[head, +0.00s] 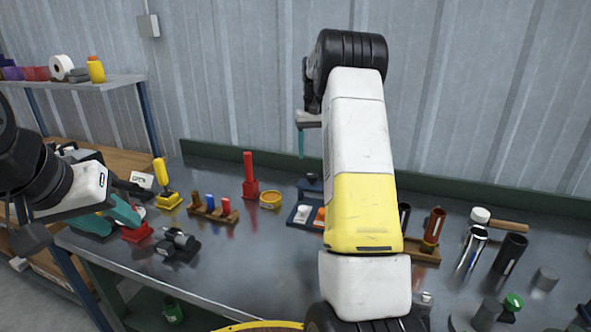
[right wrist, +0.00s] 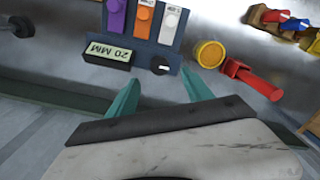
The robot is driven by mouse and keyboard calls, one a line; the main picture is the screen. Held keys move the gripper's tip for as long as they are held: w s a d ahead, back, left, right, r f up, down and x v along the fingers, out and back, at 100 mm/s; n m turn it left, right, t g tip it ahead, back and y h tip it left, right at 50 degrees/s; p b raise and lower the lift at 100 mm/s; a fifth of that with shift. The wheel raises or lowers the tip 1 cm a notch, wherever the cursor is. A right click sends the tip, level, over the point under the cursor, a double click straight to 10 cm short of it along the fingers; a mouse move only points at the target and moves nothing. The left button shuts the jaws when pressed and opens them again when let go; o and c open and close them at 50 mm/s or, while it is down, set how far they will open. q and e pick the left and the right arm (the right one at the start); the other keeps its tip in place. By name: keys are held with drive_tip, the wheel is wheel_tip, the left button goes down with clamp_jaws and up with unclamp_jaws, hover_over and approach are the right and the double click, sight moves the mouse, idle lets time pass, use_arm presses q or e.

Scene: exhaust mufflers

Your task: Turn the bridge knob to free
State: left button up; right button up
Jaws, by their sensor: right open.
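A black round knob with a white mark (right wrist: 160,68) sits on a dark blue panel (right wrist: 143,52), beside a "20 MM" label; I take it as the bridge knob, though no name on it is readable. In the head view the panel (head: 296,214) is partly hidden behind my right arm. My right gripper (right wrist: 160,92) is open and empty, its teal fingertips on either side of the knob's position and apart from it. One finger of it shows in the head view (head: 301,143). My left gripper (head: 108,217) has its teal fingers apart over the table's left end.
Purple, orange and white sliders (right wrist: 143,18) line the panel. A yellow ring (right wrist: 210,54) and red clamp (right wrist: 252,78) stand nearby. A wooden rack (head: 213,211) is further left. Bottles and tubes (head: 472,247) crowd the right. A back rail (head: 225,156) edges the table.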

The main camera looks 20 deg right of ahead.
sight(313, 175)
wheel_tip(313, 175, down, 8)
drive_tip(key=shift+d, duration=0.1)
idle(0.4)
clamp_jaws()
